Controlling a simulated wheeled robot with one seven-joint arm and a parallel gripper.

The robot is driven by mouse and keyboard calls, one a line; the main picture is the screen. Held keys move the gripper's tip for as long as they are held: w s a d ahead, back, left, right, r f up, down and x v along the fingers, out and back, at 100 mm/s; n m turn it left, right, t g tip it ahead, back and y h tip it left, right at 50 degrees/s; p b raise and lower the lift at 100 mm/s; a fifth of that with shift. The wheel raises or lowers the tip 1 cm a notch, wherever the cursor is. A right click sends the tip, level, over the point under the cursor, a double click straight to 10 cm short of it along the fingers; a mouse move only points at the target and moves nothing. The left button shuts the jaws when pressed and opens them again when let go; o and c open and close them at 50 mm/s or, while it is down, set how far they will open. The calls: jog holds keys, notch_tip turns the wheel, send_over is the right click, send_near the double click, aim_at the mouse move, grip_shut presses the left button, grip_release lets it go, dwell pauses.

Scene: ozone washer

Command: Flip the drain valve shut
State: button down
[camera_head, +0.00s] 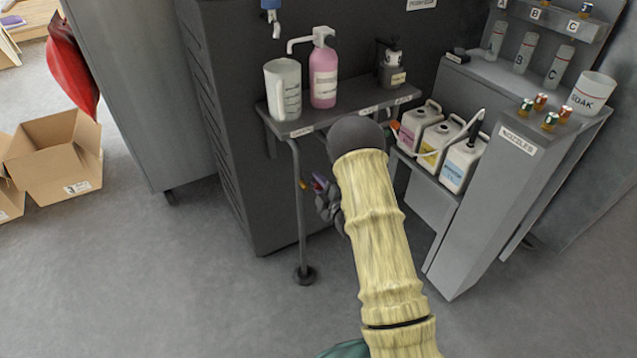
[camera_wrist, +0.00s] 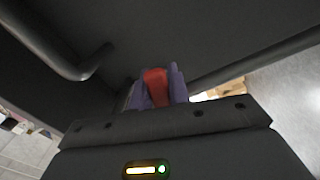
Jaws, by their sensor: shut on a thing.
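The drain valve's red lever (camera_wrist: 156,88) shows in the wrist view between the two purple fingers of my gripper (camera_wrist: 158,82). The fingers are shut on it, one on each side. In the head view my gripper (camera_head: 320,182) is low under the small shelf, in front of the dark machine cabinet. The lever is barely visible there, and the valve body is hidden. I cannot tell from these views how far the lever is turned.
The shelf (camera_head: 340,113) above my gripper holds a measuring jug (camera_head: 283,90), a pink pump bottle (camera_head: 323,75) and a dark dispenser. A pipe (camera_head: 300,215) runs down to the floor at left. White canisters (camera_head: 460,165) stand right. Floor at left front is clear.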

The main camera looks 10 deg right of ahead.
jog(key=shift+d+r+n, duration=0.1)
jog(key=shift+r+n, duration=0.3)
jog(key=shift+n, duration=0.5)
jog(key=shift+r+n, duration=0.35)
jog(key=shift+n, duration=0.55)
jog(key=c, duration=1.3)
grip_release()
jog(key=shift+v, duration=8.7)
jog(key=shift+r, duration=0.1)
